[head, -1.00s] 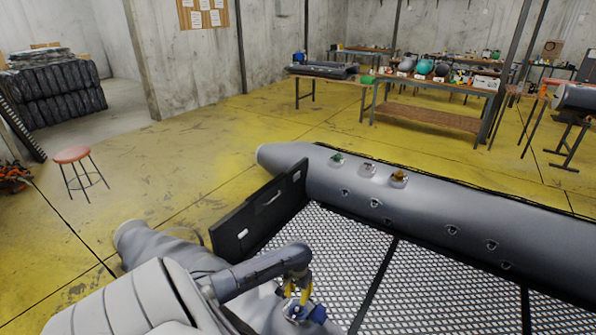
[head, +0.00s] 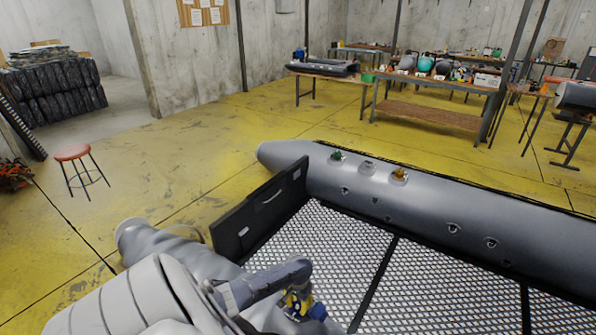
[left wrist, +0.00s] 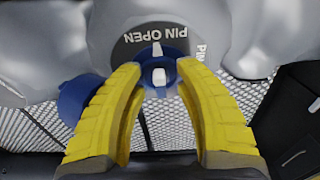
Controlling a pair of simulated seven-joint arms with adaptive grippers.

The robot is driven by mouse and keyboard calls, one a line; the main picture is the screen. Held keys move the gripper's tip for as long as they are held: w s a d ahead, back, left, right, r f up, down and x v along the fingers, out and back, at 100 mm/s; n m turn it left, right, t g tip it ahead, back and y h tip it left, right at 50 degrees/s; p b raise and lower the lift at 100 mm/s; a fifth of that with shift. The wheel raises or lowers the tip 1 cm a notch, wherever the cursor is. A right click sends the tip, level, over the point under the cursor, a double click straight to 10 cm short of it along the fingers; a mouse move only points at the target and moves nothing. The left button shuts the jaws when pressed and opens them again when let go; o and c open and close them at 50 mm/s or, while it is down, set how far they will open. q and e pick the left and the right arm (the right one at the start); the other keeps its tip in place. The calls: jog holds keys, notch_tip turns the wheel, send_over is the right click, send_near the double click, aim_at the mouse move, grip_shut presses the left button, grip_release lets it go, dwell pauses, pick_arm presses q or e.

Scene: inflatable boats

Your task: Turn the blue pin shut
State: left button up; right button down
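The blue pin (left wrist: 159,73), with a white mark across its centre, sits in the valve of the near grey tube. A dark disc around it (left wrist: 128,50) carries the words PIN OPEN. My left gripper (left wrist: 159,68) has yellow fingers, one on each side of the pin; they look open around it, and whether they touch it is hard to see. In the head view my left gripper (head: 296,300) is low over the near tube, and the pin is hidden there. A blue cap (left wrist: 80,100) hangs beside the valve, left of the fingers. My right gripper is not in view.
The boat's black mesh floor (head: 335,245) lies right of my left gripper, with a black transom board (head: 262,205) behind. The far tube (head: 470,215) bears green and orange valve parts. A red stool (head: 72,153) and workbenches stand farther off.

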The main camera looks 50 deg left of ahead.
pick_arm(q)
jog(key=shift+c, duration=0.2)
grip_shut()
jog(key=shift+m, duration=0.3)
jog(key=m, duration=0.2)
jog(key=shift+s+a+m+h, duration=0.1)
jog(key=shift+a+m+h, duration=0.15)
jog(key=shift+m+h, duration=0.15)
jog(key=m, duration=0.3)
jog(key=m+h, duration=0.1)
jog(key=m, duration=0.1)
jog(key=shift+a, duration=0.25)
jog(key=m, duration=0.4)
jog(key=shift+w+a+m+g+h, duration=0.15)
jog(key=shift+w+m+g+h, duration=0.15)
jog(key=shift+m+g, duration=0.1)
jog(key=shift+w+a+f+m+g, duration=0.1)
jog(key=shift+m+g, duration=0.05)
jog(key=shift+m, duration=0.95)
jog(key=shift+w+m+g, duration=0.1)
jog(key=shift+m+g, duration=0.05)
jog(key=shift+m, duration=0.95)
